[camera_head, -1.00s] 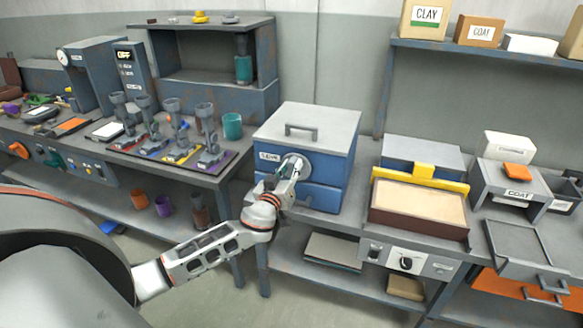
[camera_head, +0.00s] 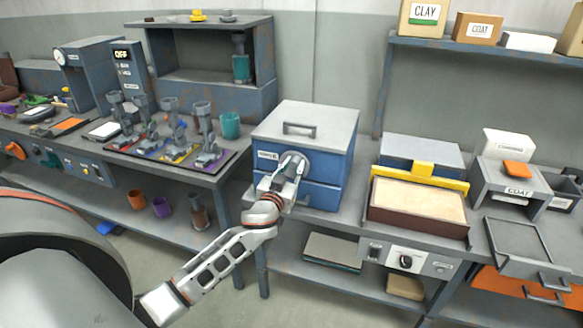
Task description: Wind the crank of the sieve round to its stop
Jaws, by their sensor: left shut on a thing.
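The sieve is a blue box (camera_head: 328,165) with a grey lid and a top handle, standing on the middle bench in the head view. A round pale crank disc (camera_head: 302,157) is on its front face, beside a small label. My left gripper (camera_head: 291,167) is at the disc, shut on the crank's handle, which is mostly hidden behind the fingers. My left arm reaches up to it from the lower left. My right gripper is not in view.
A sand-filled tray with a yellow bar (camera_head: 418,205) stands right of the sieve. Several metal stands on coloured mats (camera_head: 175,150) and a teal cup (camera_head: 230,125) are on the left bench. A lower shelf lies below the sieve.

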